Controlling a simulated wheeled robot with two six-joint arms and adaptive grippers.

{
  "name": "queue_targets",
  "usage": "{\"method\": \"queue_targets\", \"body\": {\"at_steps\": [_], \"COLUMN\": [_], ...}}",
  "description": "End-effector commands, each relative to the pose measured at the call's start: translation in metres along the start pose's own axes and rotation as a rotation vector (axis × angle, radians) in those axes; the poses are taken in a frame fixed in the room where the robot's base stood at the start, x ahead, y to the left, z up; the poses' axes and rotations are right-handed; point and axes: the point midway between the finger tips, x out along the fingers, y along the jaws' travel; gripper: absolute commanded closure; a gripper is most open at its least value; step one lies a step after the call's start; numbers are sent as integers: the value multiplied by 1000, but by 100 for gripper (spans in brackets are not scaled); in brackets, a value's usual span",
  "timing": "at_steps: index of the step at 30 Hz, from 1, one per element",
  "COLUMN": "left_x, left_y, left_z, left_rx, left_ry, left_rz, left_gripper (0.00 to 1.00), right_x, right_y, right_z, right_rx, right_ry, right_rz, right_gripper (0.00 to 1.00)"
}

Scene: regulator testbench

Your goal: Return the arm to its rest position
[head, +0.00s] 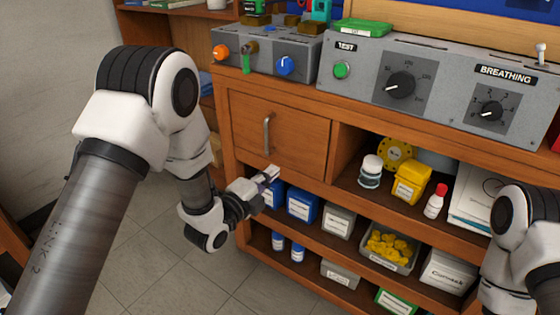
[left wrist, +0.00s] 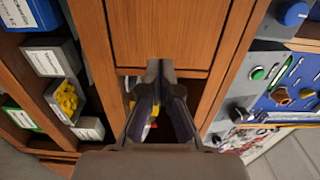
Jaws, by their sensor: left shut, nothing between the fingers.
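My left arm comes in from the left in the head view, its elbow raised high. My left gripper (head: 270,174) is shut and empty, in front of the cabinet just below the wooden drawer (head: 288,136) with a metal handle (head: 267,134). In the left wrist view the shut fingers of the left gripper (left wrist: 159,70) point at the wooden cabinet front, with the drawer panel (left wrist: 160,35) beyond them. My right arm shows only in part at the right edge of the head view. Its gripper is out of view.
A grey TEST and BREATHING panel (head: 440,88) and a smaller knob box (head: 266,57) stand on the cabinet top. The shelves hold blue boxes (head: 302,205), a grey bin of yellow parts (head: 388,249), a yellow container (head: 411,182) and bottles. Tiled floor (head: 150,270) is clear at the left.

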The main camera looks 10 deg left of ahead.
Motion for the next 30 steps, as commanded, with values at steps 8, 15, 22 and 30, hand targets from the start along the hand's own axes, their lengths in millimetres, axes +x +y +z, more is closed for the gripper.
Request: {"method": "queue_targets", "body": {"at_steps": [8, 15, 22, 30], "left_x": [-22, -64, -199, -341], "left_y": [2, 106, 258, 305], "left_z": [0, -8, -22, -44], "left_rx": [-1, -79, -600, -1234], "left_ry": [1, -30, -348, -1092], "left_rz": [3, 222, 792, 1085], "left_gripper": [100, 100, 100, 100], "right_x": [-3, -3, -3, -3], "right_y": [0, 0, 0, 0], "right_z": [0, 0, 0, 0], "right_rx": [0, 0, 0, 0], "right_ry": [0, -1, 0, 0], "right_rz": [0, 0, 0, 0], "right_gripper": [60, 60, 60, 60]}}
